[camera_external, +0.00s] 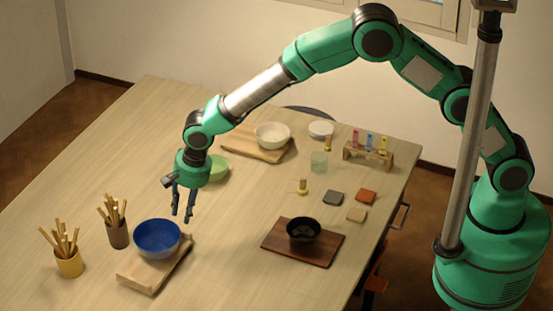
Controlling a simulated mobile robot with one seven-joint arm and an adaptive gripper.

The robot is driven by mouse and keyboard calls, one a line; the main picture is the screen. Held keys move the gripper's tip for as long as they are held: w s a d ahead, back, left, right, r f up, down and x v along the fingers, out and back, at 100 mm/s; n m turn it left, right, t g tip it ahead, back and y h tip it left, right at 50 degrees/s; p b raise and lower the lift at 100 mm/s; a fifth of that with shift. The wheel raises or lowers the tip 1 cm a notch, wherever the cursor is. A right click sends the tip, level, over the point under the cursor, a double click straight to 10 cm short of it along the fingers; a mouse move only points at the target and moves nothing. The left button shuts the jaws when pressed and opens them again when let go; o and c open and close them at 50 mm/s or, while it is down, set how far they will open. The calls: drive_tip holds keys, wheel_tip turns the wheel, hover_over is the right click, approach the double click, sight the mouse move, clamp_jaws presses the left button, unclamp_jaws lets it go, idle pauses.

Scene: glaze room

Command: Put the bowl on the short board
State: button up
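My gripper (182,216) points down above the table, with a gap between its fingers and nothing in it. It is up and to the right of a blue bowl (157,237), which sits on a light wooden board (142,277) at front left. A green bowl (216,170) stands on the table behind my gripper, partly hidden by it. A white bowl (271,135) sits on a light board (240,146) at the back. A black bowl (303,229) sits on a dark board (285,255). I cannot tell for sure which board is the short one.
Two cups of sticks, yellow (69,263) and brown (117,234), stand at left. A glass (319,162), a small white dish (321,129), a rack of vials (368,155) and several small tiles (333,198) are at right. The table's middle is mostly clear.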

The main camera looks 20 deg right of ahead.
drive_tip(key=w+d+r+t, duration=0.1)
drive_tip(key=w+d+r, duration=0.55)
drive_tip(key=d, duration=0.25)
drive_tip(key=w+d+r+n, duration=0.1)
drive_tip(key=w+d+r, duration=0.4)
drive_tip(key=d+r, duration=0.4)
drive_tip(key=w+d+r+t, duration=0.1)
drive_tip(key=w+d+r, duration=0.5)
drive_tip(key=d, duration=0.4)
drive_tip(key=d+r, duration=0.4)
drive_tip(key=d, duration=0.3)
drive_tip(key=d+r, duration=0.4)
drive_tip(key=d, duration=0.4)
drive_tip(key=s+d+r+n+t, duration=0.1)
drive_tip(key=s+d+r, duration=0.15)
drive_tip(key=d, duration=0.55)
drive_tip(key=s+d+r, duration=0.2)
drive_tip(key=s+d, duration=0.1)
drive_tip(key=d, duration=0.5)
drive_tip(key=s+d+r+n+t, duration=0.1)
drive_tip(key=s+d+r, duration=0.1)
drive_tip(key=d, duration=0.6)
drive_tip(key=s+d+f+n+h, duration=0.1)
drive_tip(key=s+d+f+h, duration=0.1)
drive_tip(key=s+d, duration=1.3)
drive_tip(key=shift+t, duration=0.3)
drive_tip(key=shift+d+f, duration=0.1)
